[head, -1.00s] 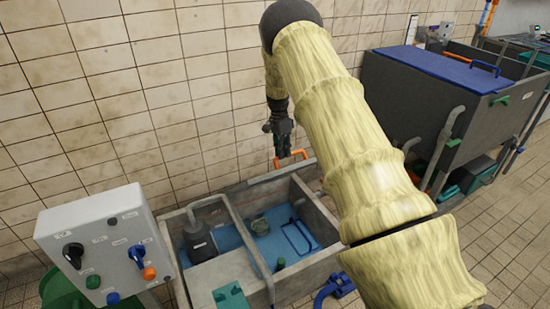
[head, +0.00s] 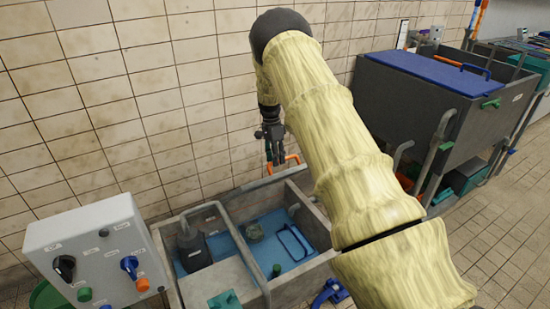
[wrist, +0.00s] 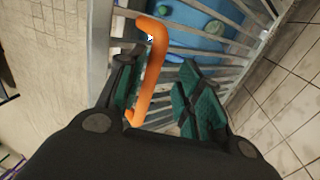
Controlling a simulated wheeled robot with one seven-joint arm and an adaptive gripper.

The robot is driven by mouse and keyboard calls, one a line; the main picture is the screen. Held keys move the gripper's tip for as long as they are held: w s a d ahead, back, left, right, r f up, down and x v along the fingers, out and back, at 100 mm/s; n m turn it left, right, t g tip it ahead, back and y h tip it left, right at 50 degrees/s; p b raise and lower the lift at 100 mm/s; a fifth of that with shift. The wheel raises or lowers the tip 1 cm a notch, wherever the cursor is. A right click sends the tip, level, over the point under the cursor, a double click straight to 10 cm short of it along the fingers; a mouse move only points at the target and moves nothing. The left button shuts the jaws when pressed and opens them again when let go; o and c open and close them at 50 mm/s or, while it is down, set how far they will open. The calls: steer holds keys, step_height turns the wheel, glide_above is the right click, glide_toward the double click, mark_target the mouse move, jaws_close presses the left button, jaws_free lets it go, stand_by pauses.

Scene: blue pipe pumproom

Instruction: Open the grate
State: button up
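The grate (wrist: 178,45) shows in the wrist view as pale metal bars with blue water seen between them. Its orange handle (wrist: 153,75) runs between the two fingers of my gripper (wrist: 160,88), closer to the left finger. The fingers stand apart, with a clear gap between the handle and the right finger. In the head view my gripper (head: 273,155) points down at the orange handle (head: 291,160), above the tank's back edge. The grate's bars cannot be made out in the head view, so its tilt is unclear there.
The concrete tank (head: 166,250) holds blue water, a dark pump (head: 194,253) and a blue loop handle (head: 291,242). A control box (head: 95,252) stands at front left. A dark bin with a blue lid (head: 425,70) is at right. The tiled wall (head: 130,100) is close behind.

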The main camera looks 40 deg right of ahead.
steer(key=v, duration=1.2)
stand_by(0.4)
